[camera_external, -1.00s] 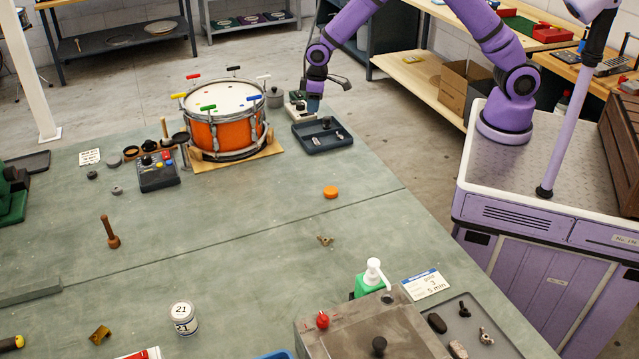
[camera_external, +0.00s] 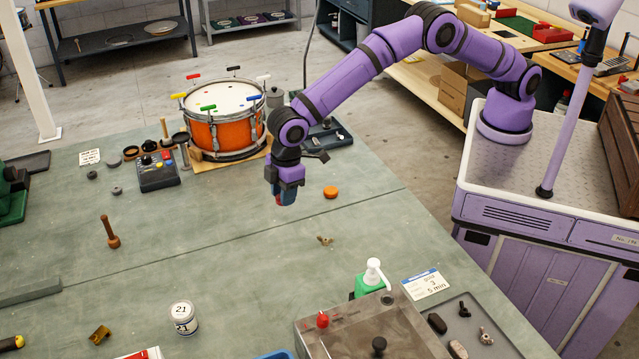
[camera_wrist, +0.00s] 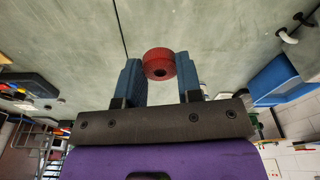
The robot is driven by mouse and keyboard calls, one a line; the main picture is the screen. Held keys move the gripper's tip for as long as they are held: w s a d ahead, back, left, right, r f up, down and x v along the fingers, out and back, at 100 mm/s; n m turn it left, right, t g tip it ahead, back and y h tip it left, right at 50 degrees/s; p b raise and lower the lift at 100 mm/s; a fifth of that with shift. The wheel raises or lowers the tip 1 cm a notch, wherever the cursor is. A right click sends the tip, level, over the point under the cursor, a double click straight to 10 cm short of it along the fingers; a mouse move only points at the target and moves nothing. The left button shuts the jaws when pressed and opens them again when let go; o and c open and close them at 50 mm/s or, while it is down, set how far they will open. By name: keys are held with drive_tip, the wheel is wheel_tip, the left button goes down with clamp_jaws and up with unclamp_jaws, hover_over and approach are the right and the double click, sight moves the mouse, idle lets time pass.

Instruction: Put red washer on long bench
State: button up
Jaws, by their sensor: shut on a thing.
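My gripper (camera_external: 284,198) is above the green-topped long bench (camera_external: 230,235), in front of the drum. In the wrist view, the blue fingers of my gripper (camera_wrist: 160,82) are shut on the red washer (camera_wrist: 158,56), a thick red ring with a dark centre hole. The washer sits between the fingertips, clear of the bench top.
An orange drum (camera_external: 222,128) with coloured keys stands behind my gripper. An orange puck (camera_external: 331,192) and a small brass wing nut (camera_external: 324,240) lie to the right. A dark tray (camera_external: 322,138) is at the back edge.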

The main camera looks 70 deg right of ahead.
drive_tip(key=s+a+n, duration=0.4)
drive_tip(key=s+a, duration=1.2)
drive_tip(key=s, duration=0.1)
hover_over(327, 304)
drive_tip(key=a, duration=0.2)
wheel_tip(327, 304, down, 5)
drive_tip(key=shift+s+f, duration=0.2)
drive_tip(key=shift+f, duration=2.3)
drive_tip(key=shift+s+f, duration=0.15)
drive_tip(key=shift+f, duration=2.3)
drive_tip(key=shift+f, duration=0.2)
drive_tip(key=o, duration=0.8)
drive_tip(key=shift+r, duration=0.15)
drive_tip(key=r, duration=0.4)
drive_tip(key=d+r, duration=0.1)
drive_tip(key=r, duration=0.7)
drive_tip(key=shift+s+d, duration=0.15)
drive_tip(key=shift+d, duration=0.05)
